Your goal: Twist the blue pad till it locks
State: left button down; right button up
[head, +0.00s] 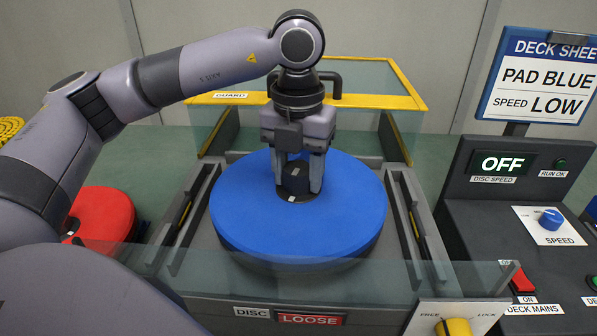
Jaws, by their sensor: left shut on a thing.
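The blue pad (300,222), a large round disc, lies flat on the grey deck in the middle of the head view. My left gripper (296,185) comes down from above and is shut on the dark hub (293,180) at the pad's centre. A small white mark shows on the hub. The deck's front sign (309,319) reads "LOOSE" beside "DISC". A yellow lever (455,327) stands at the lower right under the words "FREE" and "LOCK", partly cut off by the frame. My right gripper is not in view.
A clear guard with a yellow frame (385,101) stands behind the pad. A clear panel (440,277) runs along the front. A red pad (100,214) lies at left, partly behind my arm. The right console's display (503,162) reads "OFF". A sheet (541,77) reads "PAD BLUE, SPEED LOW".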

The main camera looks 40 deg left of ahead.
pick_arm(q)
jog(key=m, duration=0.4)
jog(key=shift+a+f+b, duration=0.1)
jog(key=shift+f+b, duration=0.15)
jog(key=shift+b, duration=0.05)
jog(key=shift+c, duration=2)
grip_release()
jog(key=shift+a, duration=0.1)
jog(key=shift+r, duration=0.1)
jog(key=shift+r+p, duration=0.3)
jog(key=shift+r, duration=3.25)
